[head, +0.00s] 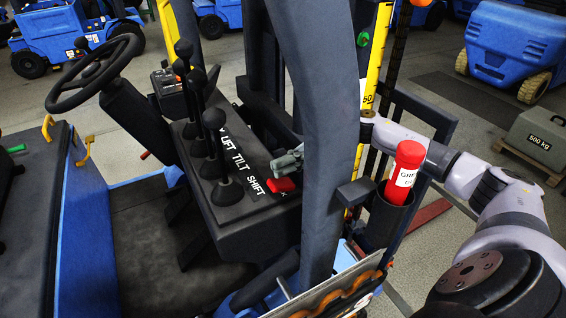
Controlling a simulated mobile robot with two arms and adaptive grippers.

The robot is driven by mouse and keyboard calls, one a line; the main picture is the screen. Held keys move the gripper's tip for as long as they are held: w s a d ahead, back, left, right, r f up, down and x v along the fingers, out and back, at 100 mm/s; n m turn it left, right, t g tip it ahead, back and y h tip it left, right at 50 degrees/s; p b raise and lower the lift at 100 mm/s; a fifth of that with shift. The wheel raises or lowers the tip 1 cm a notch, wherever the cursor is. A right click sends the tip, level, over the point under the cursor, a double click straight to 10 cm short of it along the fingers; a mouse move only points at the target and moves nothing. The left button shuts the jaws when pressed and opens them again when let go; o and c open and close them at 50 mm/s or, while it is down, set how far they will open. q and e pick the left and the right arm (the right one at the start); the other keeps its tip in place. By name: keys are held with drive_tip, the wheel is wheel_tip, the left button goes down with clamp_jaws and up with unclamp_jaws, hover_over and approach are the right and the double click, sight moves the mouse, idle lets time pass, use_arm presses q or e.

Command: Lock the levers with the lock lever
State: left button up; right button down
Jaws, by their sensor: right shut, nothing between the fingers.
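The red lock lever (281,185) sits at the right end of the black lever console (232,210), beside white lettering that reads LIFT, TILT, SHIFT. Several black levers with round knobs (213,119) stand upright in a row on the console. My right gripper (286,169) is shut and empty just above the red lever; I cannot tell whether it touches it. My right arm comes in from the right, and the dark pillar hides part of it behind the gripper. My left gripper is out of view.
The dark pillar (316,130) stands right of the console. A red cylinder (405,172) sits in a black holder near my right arm. A steering wheel (95,73) and the seat side are at left. A grey 500 kg weight (537,139) is far right.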

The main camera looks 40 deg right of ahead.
sight(289, 180)
drive_tip(key=r+p, duration=0.1)
drive_tip(key=d+r+p, duration=0.1)
drive_tip(key=r, duration=0.1)
drive_tip(key=shift+s+d+r, duration=0.1)
drive_tip(key=shift+d+r, duration=0.05)
drive_tip(key=shift+r, duration=0.05)
use_arm(q)
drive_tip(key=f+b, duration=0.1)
drive_tip(key=b, duration=0.1)
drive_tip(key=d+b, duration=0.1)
drive_tip(key=b, duration=0.1)
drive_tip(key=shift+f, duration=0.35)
use_arm(e)
drive_tip(key=s+d+r, duration=0.1)
drive_tip(key=d+r, duration=0.2)
drive_tip(key=d, duration=0.6)
drive_tip(key=shift+r, duration=0.35)
